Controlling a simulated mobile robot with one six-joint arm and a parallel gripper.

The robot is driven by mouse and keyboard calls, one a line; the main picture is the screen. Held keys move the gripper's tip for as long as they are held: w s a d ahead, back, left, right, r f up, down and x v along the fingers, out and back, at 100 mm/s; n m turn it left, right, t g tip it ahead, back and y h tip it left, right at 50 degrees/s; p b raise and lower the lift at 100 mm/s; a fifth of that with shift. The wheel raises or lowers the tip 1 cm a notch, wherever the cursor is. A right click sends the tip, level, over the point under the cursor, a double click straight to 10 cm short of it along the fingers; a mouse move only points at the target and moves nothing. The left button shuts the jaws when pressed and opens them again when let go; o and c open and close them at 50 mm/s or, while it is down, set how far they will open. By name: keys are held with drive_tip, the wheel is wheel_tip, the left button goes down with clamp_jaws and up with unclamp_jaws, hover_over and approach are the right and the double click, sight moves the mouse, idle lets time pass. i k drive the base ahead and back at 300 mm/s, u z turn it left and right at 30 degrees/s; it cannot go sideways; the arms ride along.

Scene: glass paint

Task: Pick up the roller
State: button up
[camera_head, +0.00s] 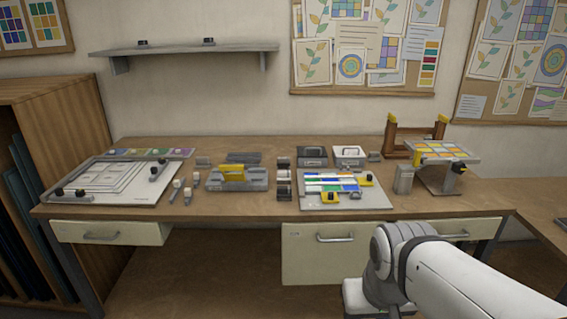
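I cannot tell for certain which object is the roller. A column of small dark and pale round pieces (283,175) stands near the middle of the workbench and may include it. A yellow-handled piece (232,174) sits on a grey stand (258,183) just to the left. My white arm reaches in from the lower right, in front of the bench. Its fingertips do not show, and nothing held is visible.
The wooden workbench (240,212) carries a framed board (112,184) at left, a coloured-strip board (372,198), two small boxes (314,155) (349,154) and a raised palette stand (446,155) at right. Drawers (318,258) sit below the top. A shelf (188,51) hangs above.

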sight(282, 162)
drive_tip(key=z, duration=0.05)
drive_tip(key=i, duration=1.6)
drive_tip(key=u, duration=0.45)
